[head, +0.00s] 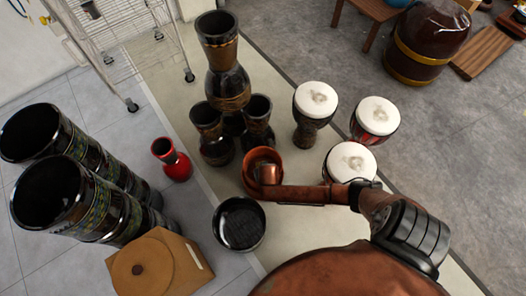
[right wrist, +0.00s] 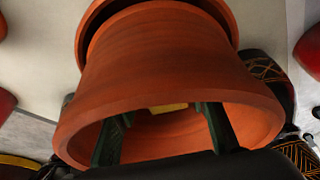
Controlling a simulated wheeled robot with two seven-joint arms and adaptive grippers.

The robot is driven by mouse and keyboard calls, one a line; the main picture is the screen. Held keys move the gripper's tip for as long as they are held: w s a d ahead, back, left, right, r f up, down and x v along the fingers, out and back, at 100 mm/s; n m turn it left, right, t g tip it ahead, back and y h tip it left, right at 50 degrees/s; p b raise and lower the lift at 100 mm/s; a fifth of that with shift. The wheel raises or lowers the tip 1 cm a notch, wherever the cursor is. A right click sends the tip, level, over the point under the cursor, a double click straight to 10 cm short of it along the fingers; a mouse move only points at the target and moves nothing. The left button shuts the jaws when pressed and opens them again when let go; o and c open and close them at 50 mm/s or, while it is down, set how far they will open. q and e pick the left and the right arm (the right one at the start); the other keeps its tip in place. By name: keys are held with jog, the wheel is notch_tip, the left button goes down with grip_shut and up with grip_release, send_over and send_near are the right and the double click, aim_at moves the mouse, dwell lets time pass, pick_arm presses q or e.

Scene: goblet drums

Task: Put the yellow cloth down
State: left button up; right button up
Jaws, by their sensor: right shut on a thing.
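My right gripper (right wrist: 166,117) shows in the right wrist view, its two dark fingers reaching through the wide rim of an orange-brown drum shell (right wrist: 160,55). A small patch of yellow cloth (right wrist: 168,108) shows between the fingers, inside the shell; most of it is hidden. In the head view my right arm comes in from the lower right and its end is over the open shell (head: 248,182), which hides the fingers. The yellow cloth cannot be made out there. My left gripper is not in view.
Dark goblet drums (head: 228,88) stand close behind the shell. White-topped drums (head: 315,100) stand to the right. A black bowl (head: 239,224), a red vase (head: 172,158), a wooden box (head: 160,262) and large dark drums (head: 75,200) are left. Bare mat (head: 215,180) shows left of the shell.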

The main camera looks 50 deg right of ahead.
jog(key=shift+s+f, duration=0.2)
jog(key=shift+f, duration=0.35)
jog(key=o, duration=0.6)
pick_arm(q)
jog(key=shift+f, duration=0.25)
pick_arm(e)
jog(key=o, duration=0.4)
jog(key=shift+s+f, duration=0.2)
jog(key=shift+f, duration=0.1)
jog(key=shift+r, duration=0.5)
jog(key=p+v, duration=0.1)
jog(key=v, duration=0.1)
jog(key=w+p+v, duration=0.1)
jog(key=p+v, duration=0.1)
jog(key=v, duration=0.1)
jog(key=shift+d+r, duration=0.1)
jog(key=shift+r, duration=0.1)
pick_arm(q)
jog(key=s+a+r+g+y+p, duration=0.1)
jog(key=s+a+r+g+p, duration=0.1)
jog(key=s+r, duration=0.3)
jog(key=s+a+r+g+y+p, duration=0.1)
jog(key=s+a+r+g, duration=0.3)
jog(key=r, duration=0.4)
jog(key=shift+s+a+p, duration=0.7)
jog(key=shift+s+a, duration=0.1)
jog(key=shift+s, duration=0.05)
pick_arm(e)
jog(key=shift+v, duration=3.75)
jog(key=shift+s, duration=0.1)
